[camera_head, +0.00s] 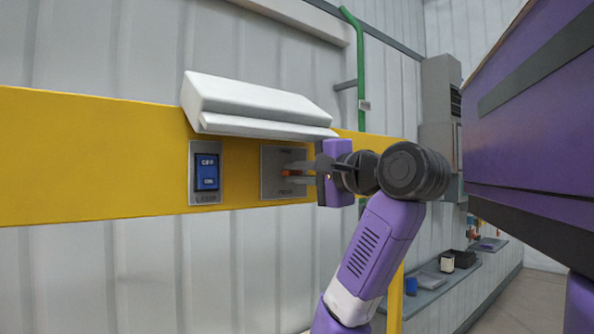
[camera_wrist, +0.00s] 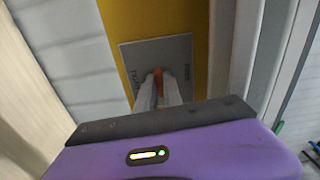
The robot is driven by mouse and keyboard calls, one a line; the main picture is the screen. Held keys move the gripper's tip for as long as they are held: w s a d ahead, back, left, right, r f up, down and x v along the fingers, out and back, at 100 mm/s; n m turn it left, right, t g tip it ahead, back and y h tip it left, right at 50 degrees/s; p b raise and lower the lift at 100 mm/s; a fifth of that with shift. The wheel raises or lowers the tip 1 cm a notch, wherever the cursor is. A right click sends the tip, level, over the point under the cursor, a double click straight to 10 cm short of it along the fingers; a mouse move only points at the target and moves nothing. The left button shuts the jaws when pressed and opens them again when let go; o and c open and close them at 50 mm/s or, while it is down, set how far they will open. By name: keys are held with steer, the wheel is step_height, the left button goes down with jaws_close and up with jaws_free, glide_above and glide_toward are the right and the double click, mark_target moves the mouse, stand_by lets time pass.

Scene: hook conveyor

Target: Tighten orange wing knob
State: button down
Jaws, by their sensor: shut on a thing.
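The orange wing knob (camera_head: 290,173) sits on a grey metal plate (camera_head: 270,186) fixed to the yellow beam, right of a blue switch. My gripper (camera_head: 296,173) reaches the plate from the right, its fingers closed around the knob. In the wrist view the orange knob (camera_wrist: 158,82) shows between and just beyond my two fingertips (camera_wrist: 158,92), in front of the plate (camera_wrist: 180,55). Most of the knob is hidden by the fingers, so its turn angle is hard to tell. The lettering on the plate is too small to read fully.
A blue rocker switch (camera_head: 207,172) on its own plate is to the left. A white hood (camera_head: 255,103) juts out just above the knob plate and my gripper. A green pipe (camera_head: 360,60) runs up the wall behind. A shelf (camera_head: 440,277) with small items is at lower right.

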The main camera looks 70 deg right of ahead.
steer(key=m, duration=0.5)
steer(key=shift+f, duration=0.1)
stand_by(0.5)
steer(key=c, duration=1.5)
jaws_free()
steer(key=shift+s, duration=0.1)
